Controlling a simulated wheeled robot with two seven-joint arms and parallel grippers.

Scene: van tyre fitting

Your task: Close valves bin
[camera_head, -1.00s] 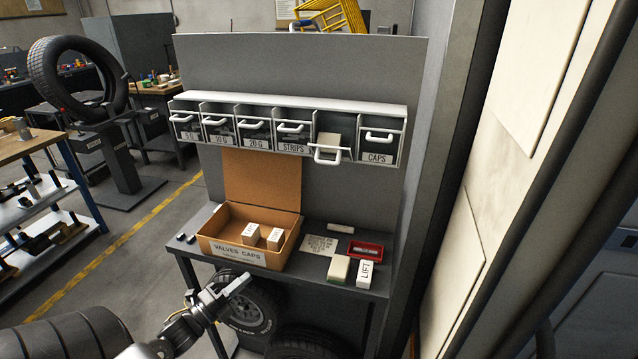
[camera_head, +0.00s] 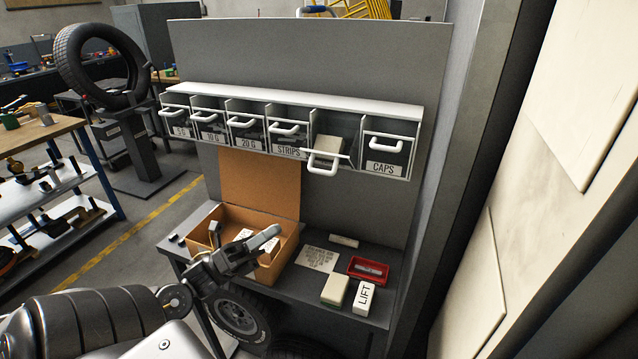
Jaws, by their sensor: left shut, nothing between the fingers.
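The valves bin (camera_head: 323,163) is the fifth in the wall row, between the strips bin and the caps bin. Its front is tilted out and down, with the white handle hanging low, and a pale box (camera_head: 329,148) shows inside. Its label is hidden. The other bins in the row look closed. My left gripper (camera_head: 272,236) is shut and empty, in front of and over the cardboard box, below and left of the valves bin and apart from it. My right gripper is not in view.
The open cardboard box (camera_head: 289,252) holds small white boxes, and its lid stands up behind it. A red tray (camera_head: 368,269), a box marked LIFT (camera_head: 363,297) and a pale block (camera_head: 335,290) lie on the grey bench. The space before the bins is clear.

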